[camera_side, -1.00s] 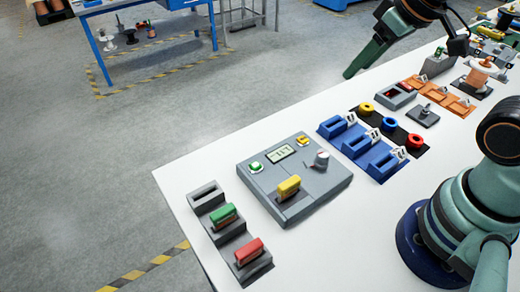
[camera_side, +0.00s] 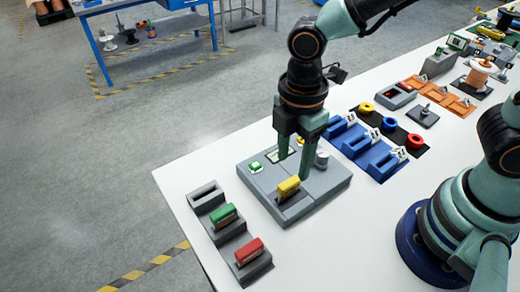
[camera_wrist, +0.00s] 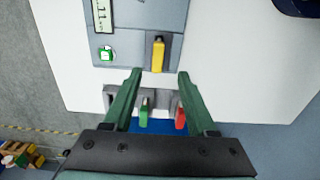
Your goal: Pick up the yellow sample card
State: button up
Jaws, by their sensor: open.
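The yellow sample card (camera_side: 289,187) stands upright in a slot of the grey tester box (camera_side: 320,200), its upper part showing. In the wrist view the yellow card (camera_wrist: 158,56) lies just ahead of the fingertips, roughly midway between them. My gripper (camera_side: 294,166) is open and empty, pointing down above the box, close to the card. In the wrist view both fingers of my gripper (camera_wrist: 159,76) are spread apart with nothing between the tips. The arm hides the yellow button and part of the display in the side view.
A green card (camera_side: 223,214) and a red card (camera_side: 248,250) stand in grey holders, with an empty holder (camera_side: 206,196) behind them. A grey knob (camera_side: 322,159) sits on the box. Blue holders (camera_side: 357,143) stand to the right. The white table's front is clear.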

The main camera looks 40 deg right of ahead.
aim_at(290, 182)
jog(key=shift+w+d+f, duration=0.1)
jog(key=shift+f, duration=1.9)
jog(key=shift+w+f, duration=0.1)
jog(key=shift+f, duration=1.9)
grip_shut()
